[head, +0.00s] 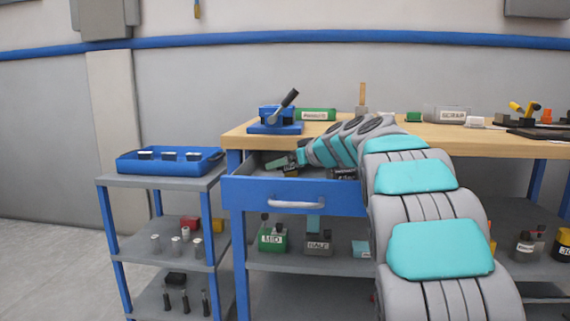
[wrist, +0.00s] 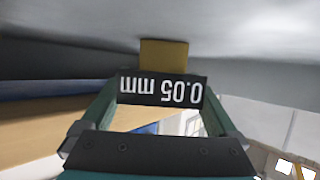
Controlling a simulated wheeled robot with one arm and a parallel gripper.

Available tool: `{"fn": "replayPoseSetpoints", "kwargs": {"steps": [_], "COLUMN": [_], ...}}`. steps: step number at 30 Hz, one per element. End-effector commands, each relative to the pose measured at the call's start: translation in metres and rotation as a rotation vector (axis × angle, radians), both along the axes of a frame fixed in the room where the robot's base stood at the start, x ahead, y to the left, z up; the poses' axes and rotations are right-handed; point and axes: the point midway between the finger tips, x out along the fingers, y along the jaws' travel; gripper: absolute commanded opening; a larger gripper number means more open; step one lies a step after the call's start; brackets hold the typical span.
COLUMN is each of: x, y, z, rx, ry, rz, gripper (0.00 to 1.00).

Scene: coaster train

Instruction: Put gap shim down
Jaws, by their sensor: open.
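The gap shim (wrist: 160,90) is a dark block marked "0.05 mm", upside down in the wrist view, with a yellow-brown part (wrist: 164,54) beyond it. It lies against a grey surface (wrist: 70,50), between the fingertips of my gripper (wrist: 160,86). My gripper is open, its fingers either side of the shim; whether they touch it I cannot tell. In the head view my gripper (head: 284,161) reaches into the open blue drawer (head: 250,196) under the workbench. The shim is hard to make out there.
The wooden bench top (head: 400,135) above the drawer holds a blue press (head: 276,118), a green box (head: 316,114) and a clear bin (head: 445,115). A grey cart (head: 110,180) with a blue tray (head: 135,166) stands at left. Dark labelled items lie in the drawer.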

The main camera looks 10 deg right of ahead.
Motion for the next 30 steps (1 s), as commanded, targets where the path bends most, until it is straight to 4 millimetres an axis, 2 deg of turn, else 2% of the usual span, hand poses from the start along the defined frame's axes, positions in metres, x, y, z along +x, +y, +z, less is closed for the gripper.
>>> {"fn": "replayPoseSetpoints", "kwargs": {"steps": [6, 12, 17, 30], "x": [-0.032, -0.052, -0.058, -0.057], "y": [-0.015, -0.026, -0.028, -0.029], "z": [0.017, 0.025, 0.027, 0.026], "rx": [0.001, 0.002, 0.0, 0.0], "ry": [-0.006, -0.002, -0.001, -0.001], "rz": [0.0, 0.001, 0.001, 0.0], "gripper": [0.94, 0.94, 0.94, 0.94]}}
